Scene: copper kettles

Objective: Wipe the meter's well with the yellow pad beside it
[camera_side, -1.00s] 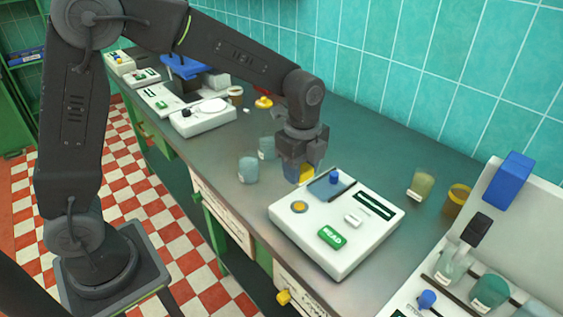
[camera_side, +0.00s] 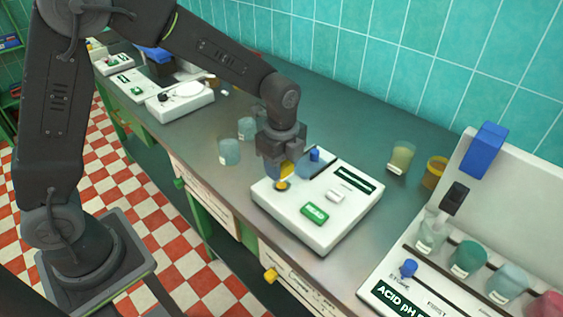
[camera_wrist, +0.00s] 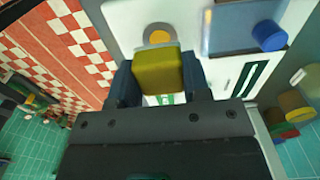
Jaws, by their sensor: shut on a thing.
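The white meter (camera_side: 335,222) sits on the bench with a green READ button (camera_side: 314,214). Its round well (camera_side: 282,185) has a grey rim and an orange-yellow middle; the wrist view also shows the well (camera_wrist: 158,37). My gripper (camera_side: 285,170) is shut on the yellow pad (camera_wrist: 157,72), which shows between the two fingers in the wrist view. The pad is over the meter, right beside the well in both pictures. I cannot tell whether it touches the meter. In the side view my fingers hide most of the pad.
A bluish panel (camera_wrist: 228,28) with a blue knob (camera_wrist: 269,36) is on the meter close to my gripper. Glass beakers stand left (camera_side: 229,151) and right (camera_side: 401,157). A rack labelled ACID pH (camera_side: 400,297) is at the right front. A white balance (camera_side: 180,101) stands further back.

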